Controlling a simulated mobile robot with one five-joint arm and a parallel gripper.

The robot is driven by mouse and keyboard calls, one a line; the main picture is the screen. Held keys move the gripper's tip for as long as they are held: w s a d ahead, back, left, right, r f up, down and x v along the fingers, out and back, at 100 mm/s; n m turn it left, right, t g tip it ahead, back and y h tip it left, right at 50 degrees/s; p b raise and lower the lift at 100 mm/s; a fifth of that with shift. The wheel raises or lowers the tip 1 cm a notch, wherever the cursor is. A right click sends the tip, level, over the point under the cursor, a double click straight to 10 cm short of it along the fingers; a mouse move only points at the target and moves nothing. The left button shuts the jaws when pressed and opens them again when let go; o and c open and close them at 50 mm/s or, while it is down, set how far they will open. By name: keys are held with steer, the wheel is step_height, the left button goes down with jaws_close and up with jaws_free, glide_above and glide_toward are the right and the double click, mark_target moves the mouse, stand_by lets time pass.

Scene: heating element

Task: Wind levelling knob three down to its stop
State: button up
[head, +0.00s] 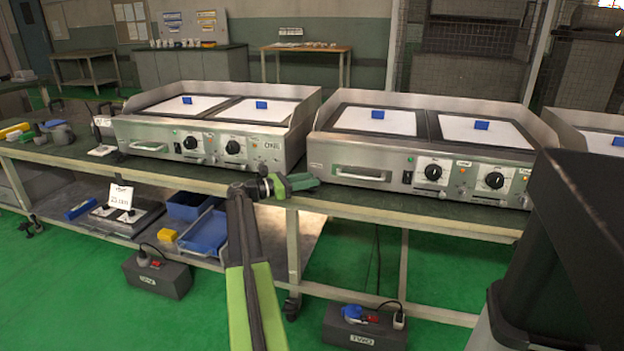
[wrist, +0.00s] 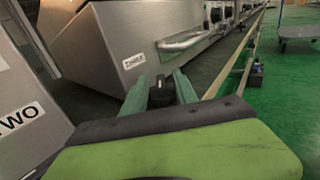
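A small black knob (wrist: 160,92) shows in the wrist view, low by the corner of a steel griddle (wrist: 105,40). A label reading THREE (wrist: 133,60) is on that griddle, just above the knob. The two green fingers of my gripper (wrist: 160,80) stand apart, one on each side of the knob. I cannot tell whether either finger touches it. In the head view my gripper (head: 290,184) is at the bench's front edge, between the middle griddle (head: 322,150) and the left griddle (head: 285,140). The knob is hidden in that view.
A steel panel labelled TWO (wrist: 18,112) stands close on the left in the wrist view. A drawer handle (wrist: 188,40) sticks out beyond the knob. The bench edge (head: 400,205) runs past my arm. A box marked TWO (head: 362,328) is on the green floor.

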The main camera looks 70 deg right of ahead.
steer(key=shift+s+d, duration=0.45)
steer(key=shift+s, duration=0.05)
steer(key=shift+c, duration=0.2)
